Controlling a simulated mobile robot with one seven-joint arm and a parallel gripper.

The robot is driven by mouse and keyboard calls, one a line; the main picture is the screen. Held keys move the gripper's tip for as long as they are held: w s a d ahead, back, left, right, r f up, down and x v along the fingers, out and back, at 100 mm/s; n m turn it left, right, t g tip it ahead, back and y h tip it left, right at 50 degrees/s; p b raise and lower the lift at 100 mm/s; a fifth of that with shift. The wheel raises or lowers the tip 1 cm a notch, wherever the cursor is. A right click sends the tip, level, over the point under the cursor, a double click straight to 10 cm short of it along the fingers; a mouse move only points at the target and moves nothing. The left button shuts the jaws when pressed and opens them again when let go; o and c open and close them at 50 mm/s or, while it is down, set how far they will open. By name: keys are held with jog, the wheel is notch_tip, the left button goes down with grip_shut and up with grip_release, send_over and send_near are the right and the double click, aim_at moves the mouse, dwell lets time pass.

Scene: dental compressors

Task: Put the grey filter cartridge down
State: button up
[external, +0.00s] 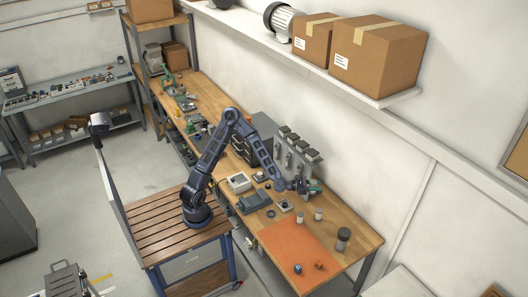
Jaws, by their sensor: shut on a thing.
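My gripper (302,188) is over the right part of the long wooden workbench (368,242), in front of the panel with dark-topped grey units. It is shut on the grey filter cartridge, which is too small and too covered by the fingers to make out clearly. A teal-green item shows right beside the fingers; I cannot tell whether it touches them. Whether the cartridge touches the bench is not clear from this view.
Two small pale cylinders (318,214) and a dark grey cylinder (343,238) stand near an orange mat (292,248). A blue item (297,268) and an orange-brown piece (319,265) lie on the mat; much of it is bare. A grey upright panel (288,155) stands behind.

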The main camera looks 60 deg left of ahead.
jog(key=w+a+r+n+t+y, duration=0.3)
jog(key=w+a+r+n+y, duration=0.3)
jog(key=w+a+r, duration=0.8)
jog(key=w+a+n+y, duration=0.2)
jog(key=w+a+y, duration=0.2)
jog(key=a, duration=0.9)
jog(key=w+a+r+n+g+y, duration=0.1)
jog(key=w+a+y, duration=0.3)
jog(key=a, duration=1)
jog(key=w+a+n+g+y, duration=0.1)
jog(key=w+a+n+y, duration=0.2)
jog(key=a, duration=1)
jog(key=shift+w+a+r+n+y, duration=0.25)
jog(key=shift+w+n+y, duration=0.2)
jog(key=shift+y, duration=0.45)
jog(key=n+g+y, duration=0.7)
jog(key=g+y, duration=0.1)
jog(key=g, duration=0.1)
send_over(261, 118)
notch_tip(261, 118, down, 20)
jog(key=shift+s+a+r, duration=0.1)
jog(key=shift+a+r, duration=0.05)
